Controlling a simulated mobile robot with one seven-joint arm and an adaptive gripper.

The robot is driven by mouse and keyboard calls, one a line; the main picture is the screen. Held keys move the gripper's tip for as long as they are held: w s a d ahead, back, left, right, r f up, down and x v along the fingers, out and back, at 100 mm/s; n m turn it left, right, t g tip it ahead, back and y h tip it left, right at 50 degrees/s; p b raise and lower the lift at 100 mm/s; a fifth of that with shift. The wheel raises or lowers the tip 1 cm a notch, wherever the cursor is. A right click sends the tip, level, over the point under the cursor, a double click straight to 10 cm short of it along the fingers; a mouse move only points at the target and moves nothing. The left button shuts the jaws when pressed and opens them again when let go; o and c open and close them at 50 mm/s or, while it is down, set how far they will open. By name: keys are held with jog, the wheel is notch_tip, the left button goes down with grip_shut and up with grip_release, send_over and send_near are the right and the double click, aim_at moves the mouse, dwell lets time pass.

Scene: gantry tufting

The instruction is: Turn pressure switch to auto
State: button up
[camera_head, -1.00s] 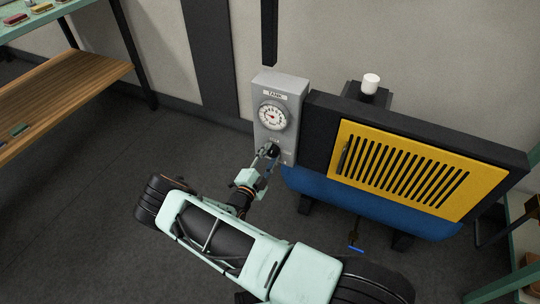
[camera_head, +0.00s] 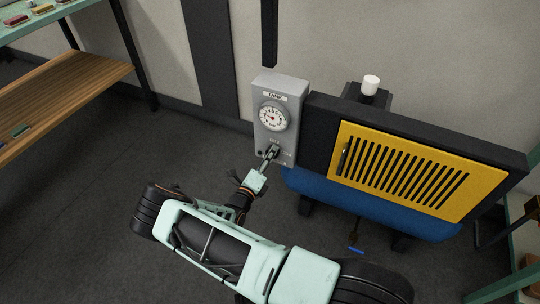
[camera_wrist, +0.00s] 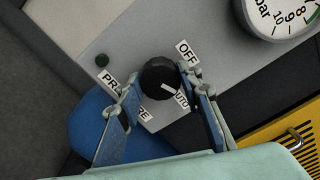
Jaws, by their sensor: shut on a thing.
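The pressure switch is a round black knob (camera_wrist: 158,76) on the face of the grey tank box (camera_head: 279,88). In the wrist view its white pointer mark is directed at the AUTO label (camera_wrist: 181,99). The OFF label (camera_wrist: 187,52) is up and right of the knob; the PRESSURE label (camera_wrist: 109,81) is partly hidden by a finger. My gripper (camera_wrist: 161,84) has one finger on each side of the knob and is shut on it. In the head view my gripper (camera_head: 269,153) reaches the lower part of the box and covers most of the knob.
A round gauge (camera_head: 272,117) sits above the knob. A blue tank (camera_head: 370,203) with a yellow slotted panel (camera_head: 396,132) stands right of the box. A shelf with a wooden board (camera_head: 70,88) is at the left. The floor between is clear.

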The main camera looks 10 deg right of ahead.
jog(key=shift+m, duration=2.2)
jog(key=shift+a+p, duration=0.1)
jog(key=shift+p, duration=0.2)
jog(key=o, duration=1.2)
jog(key=shift+c, duration=0.2)
jog(key=v, duration=1.2)
